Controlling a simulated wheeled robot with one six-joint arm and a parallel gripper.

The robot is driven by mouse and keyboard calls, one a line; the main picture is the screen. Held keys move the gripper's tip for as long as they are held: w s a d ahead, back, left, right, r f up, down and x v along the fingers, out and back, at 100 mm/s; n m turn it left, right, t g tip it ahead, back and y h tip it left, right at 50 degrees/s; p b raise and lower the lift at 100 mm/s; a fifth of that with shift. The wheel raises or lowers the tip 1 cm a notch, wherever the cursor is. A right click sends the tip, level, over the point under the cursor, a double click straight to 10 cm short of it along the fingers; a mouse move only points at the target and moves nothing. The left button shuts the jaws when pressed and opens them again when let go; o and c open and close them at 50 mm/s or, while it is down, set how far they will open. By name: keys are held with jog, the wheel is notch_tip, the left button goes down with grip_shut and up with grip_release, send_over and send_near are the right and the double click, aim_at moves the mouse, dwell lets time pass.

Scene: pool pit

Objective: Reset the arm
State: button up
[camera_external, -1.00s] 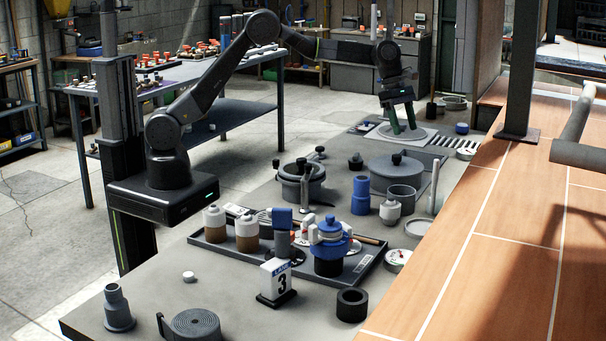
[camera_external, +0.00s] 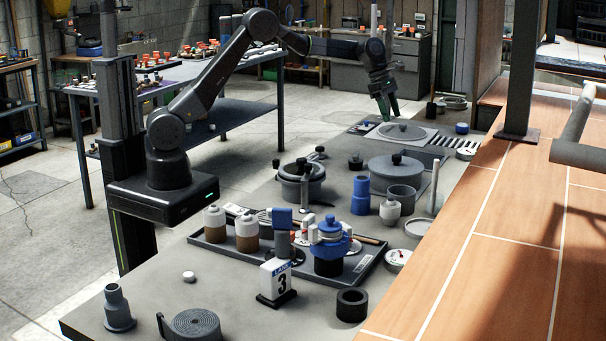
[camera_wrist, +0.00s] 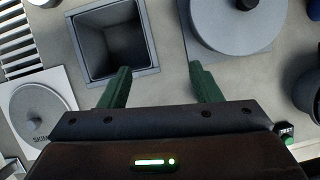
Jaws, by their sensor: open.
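My gripper (camera_external: 389,110) is at the far end of the grey table, held above the table top near a flat round lid on a square plate (camera_external: 428,136). In the wrist view my gripper (camera_wrist: 161,78) has its two green fingers spread wide apart. Nothing is between them but the table top below. A square open bin (camera_wrist: 152,64) set in the table lies by the left finger. A grey round lid with a black knob (camera_wrist: 232,28) lies beyond the right finger.
A large lidded pot (camera_external: 395,172), a blue stepped cylinder (camera_external: 361,195) and a dark tray (camera_external: 212,247) of bottles stand nearer on the table. A wooden deck (camera_external: 500,250) runs along the right. A blue workbench (camera_external: 235,115) stands behind my arm.

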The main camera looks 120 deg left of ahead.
jog(key=shift+s+a+f, duration=0.1)
jog(key=shift+s+a, duration=0.5)
jog(key=shift+a, duration=0.15)
